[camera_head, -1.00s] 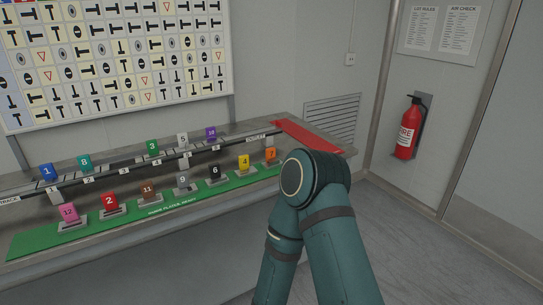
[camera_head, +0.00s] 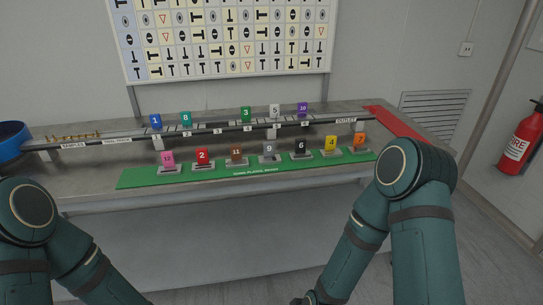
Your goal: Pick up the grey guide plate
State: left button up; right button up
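The grey guide plate, numbered 9 (camera_head: 269,147), stands upright in a small holder on the green strip (camera_head: 135,179) at the front of the bench. The brown plate 11 (camera_head: 236,150) is to its left and the black plate 6 (camera_head: 300,146) to its right. A paler, whitish plate 5 (camera_head: 275,111) stands on the rail behind. Both my arms show at the lower left and right, bent downward. Neither gripper can be made out in the frame, and nothing touches the grey plate.
Other coloured plates stand along the green strip and the rear rail (camera_head: 217,131). A blue bowl (camera_head: 12,142) is at the bench's left end. A red strip (camera_head: 398,123) lies at its right end. A fire extinguisher (camera_head: 519,140) hangs on the right wall.

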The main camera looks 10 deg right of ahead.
aim_at(269, 157)
jog(key=l+u, duration=0.1)
jog(key=u, duration=0.35)
jog(key=i+l+u, duration=0.1)
jog(key=u, duration=0.4)
jog(key=l+u, duration=0.25)
jog(key=l, duration=0.25)
jog(key=l+u, duration=0.3)
jog(key=l, duration=0.2)
jog(key=l+u, duration=0.15)
jog(key=l, duration=0.8)
